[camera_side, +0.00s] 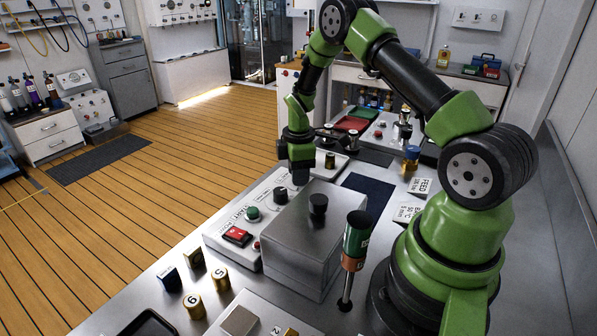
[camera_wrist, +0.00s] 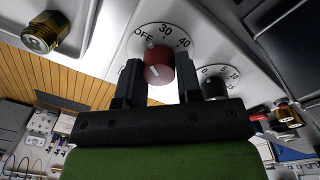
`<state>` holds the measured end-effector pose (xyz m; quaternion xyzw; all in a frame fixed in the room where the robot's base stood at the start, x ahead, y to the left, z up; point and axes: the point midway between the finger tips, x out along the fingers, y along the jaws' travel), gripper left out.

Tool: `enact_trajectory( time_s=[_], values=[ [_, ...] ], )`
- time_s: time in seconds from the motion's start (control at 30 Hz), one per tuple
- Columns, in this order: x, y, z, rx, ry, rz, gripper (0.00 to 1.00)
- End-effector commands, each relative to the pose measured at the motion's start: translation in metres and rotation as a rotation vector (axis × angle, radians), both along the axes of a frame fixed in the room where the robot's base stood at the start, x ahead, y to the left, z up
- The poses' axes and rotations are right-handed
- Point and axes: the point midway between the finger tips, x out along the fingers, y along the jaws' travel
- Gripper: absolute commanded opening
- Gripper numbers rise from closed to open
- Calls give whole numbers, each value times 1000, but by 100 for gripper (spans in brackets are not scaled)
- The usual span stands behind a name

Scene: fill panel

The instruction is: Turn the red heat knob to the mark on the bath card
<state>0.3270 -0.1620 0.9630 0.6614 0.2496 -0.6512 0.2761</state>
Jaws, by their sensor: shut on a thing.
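The red heat knob (camera_wrist: 158,66) sits between the two fingers of my gripper in the wrist view, and the gripper is shut on it. A white pointer line shows on the knob's face. The dial around it reads OFF, 30 and 40; the rest is hidden behind the fingers. In the side view my gripper (camera_side: 300,178) points down at the far end of the white panel (camera_side: 222,229) and hides the red knob. The bath card (camera_side: 406,213) lies on the steel bench; 50 °C can be made out on it, the smaller print not surely.
A black knob (camera_wrist: 214,88) with its own scale stands close beside my right finger. A steel box (camera_side: 315,235) with a black lid knob stands near the panel. A green and orange upright tool (camera_side: 356,235), the feed card (camera_side: 423,186) and several brass pieces (camera_side: 220,279) surround it.

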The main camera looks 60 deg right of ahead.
Motion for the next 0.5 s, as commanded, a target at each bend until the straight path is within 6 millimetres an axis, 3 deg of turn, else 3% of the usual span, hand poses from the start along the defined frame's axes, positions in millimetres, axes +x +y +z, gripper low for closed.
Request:
enact_trajectory(
  time_s=[0.5],
  values=[
    [2,-1,0,-1,-2,-473,9]
  ],
)
